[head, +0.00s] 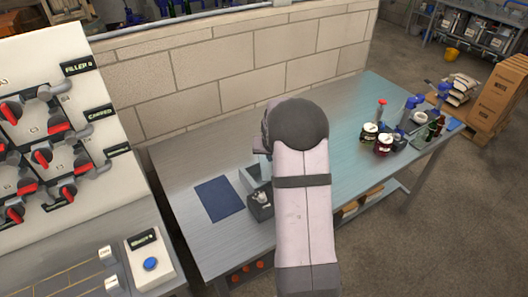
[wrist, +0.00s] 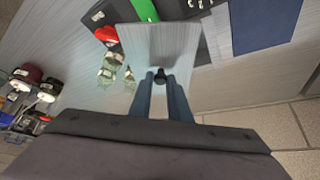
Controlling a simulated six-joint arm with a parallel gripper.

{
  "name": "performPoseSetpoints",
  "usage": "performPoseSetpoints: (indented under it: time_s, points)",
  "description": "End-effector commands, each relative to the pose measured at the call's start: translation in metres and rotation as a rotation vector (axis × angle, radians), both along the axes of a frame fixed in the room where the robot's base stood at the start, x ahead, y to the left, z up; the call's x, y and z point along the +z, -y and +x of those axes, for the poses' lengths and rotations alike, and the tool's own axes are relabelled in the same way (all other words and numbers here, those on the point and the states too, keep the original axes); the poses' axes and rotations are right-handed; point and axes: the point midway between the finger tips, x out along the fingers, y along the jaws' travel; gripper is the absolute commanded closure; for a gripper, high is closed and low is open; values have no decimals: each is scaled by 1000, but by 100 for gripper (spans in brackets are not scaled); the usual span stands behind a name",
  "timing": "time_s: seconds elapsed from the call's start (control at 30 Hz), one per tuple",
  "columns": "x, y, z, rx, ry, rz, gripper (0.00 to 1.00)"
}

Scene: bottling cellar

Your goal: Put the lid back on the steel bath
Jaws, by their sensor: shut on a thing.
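My gripper (wrist: 160,78) is shut on the small black knob of a flat grey steel lid (wrist: 158,45) in the wrist view. The lid hangs beyond the fingertips and covers part of what lies behind it. In the head view my arm hides the fingers and the lid. What looks like the steel bath (head: 249,179) is a pale grey open box on the bench, partly behind my arm. In the wrist view the lid hides most of that area, and I cannot tell whether the lid touches the bath.
A dark blue mat (head: 219,198) lies left of the bath, and a black box (head: 260,204) stands in front of it. Several jars (head: 383,144) and bottles stand at the bench's right end. A block wall (head: 220,70) runs behind. A valve panel (head: 40,130) stands left.

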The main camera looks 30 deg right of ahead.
Motion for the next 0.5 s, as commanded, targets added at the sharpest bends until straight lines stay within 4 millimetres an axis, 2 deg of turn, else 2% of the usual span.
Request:
performPoseSetpoints:
  time_s: [0.13, 0.5]
  points:
    - [-1, -3, 13, 60, 3, 0, 100]
    - [13, -3, 35, 263, 4, 2, 100]
